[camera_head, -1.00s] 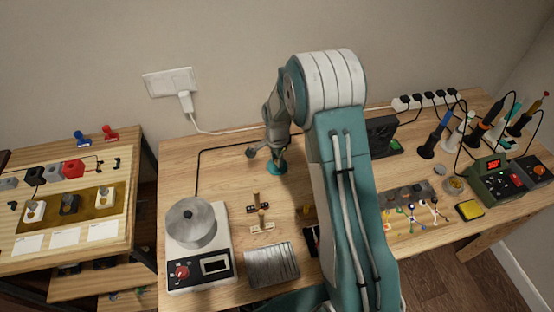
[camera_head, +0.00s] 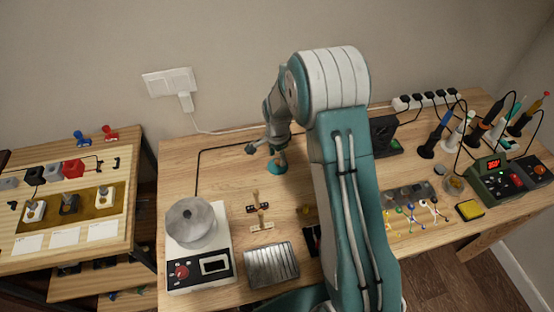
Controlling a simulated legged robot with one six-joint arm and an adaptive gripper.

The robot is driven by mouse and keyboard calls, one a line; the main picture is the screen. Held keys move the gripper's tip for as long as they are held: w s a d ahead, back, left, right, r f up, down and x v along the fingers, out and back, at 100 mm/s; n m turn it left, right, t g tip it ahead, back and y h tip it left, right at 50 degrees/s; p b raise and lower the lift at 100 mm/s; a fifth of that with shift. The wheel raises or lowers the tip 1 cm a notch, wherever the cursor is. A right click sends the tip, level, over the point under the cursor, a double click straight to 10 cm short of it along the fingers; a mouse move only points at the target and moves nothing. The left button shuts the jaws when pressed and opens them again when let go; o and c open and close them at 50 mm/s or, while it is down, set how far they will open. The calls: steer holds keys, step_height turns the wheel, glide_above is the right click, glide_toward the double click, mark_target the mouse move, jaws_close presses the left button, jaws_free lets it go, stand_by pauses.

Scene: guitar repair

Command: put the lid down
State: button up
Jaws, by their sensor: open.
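A round metal pot (camera_head: 191,224) with a grey top sits on a white hot plate (camera_head: 214,256) at the left. A small dark spot marks its top; I cannot tell whether this is a lid.
A ribbed metal block (camera_head: 271,265) and small wooden-handled tools (camera_head: 258,212) lie in front. My arm hides the table's middle. A soldering station (camera_head: 497,177) and upright tools fill the right. Bare table surrounds the teal piece's left side.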

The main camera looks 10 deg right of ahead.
mark_target(278, 161)
steer(key=s+r+n+t, duration=0.1)
steer(key=s+r+n, duration=0.3)
steer(key=r, duration=1.5)
steer(key=s+r+n+t, duration=0.2)
steer(key=s+r+n, duration=0.2)
steer(key=s, duration=0.8)
steer(key=s+r+n+t, duration=0.2)
steer(key=s+r+n, duration=0.3)
steer(key=s, duration=0.8)
steer(key=shift+r+n+t, duration=0.3)
steer(key=shift+r, duration=0.3)
steer(key=shift+s, duration=0.1)
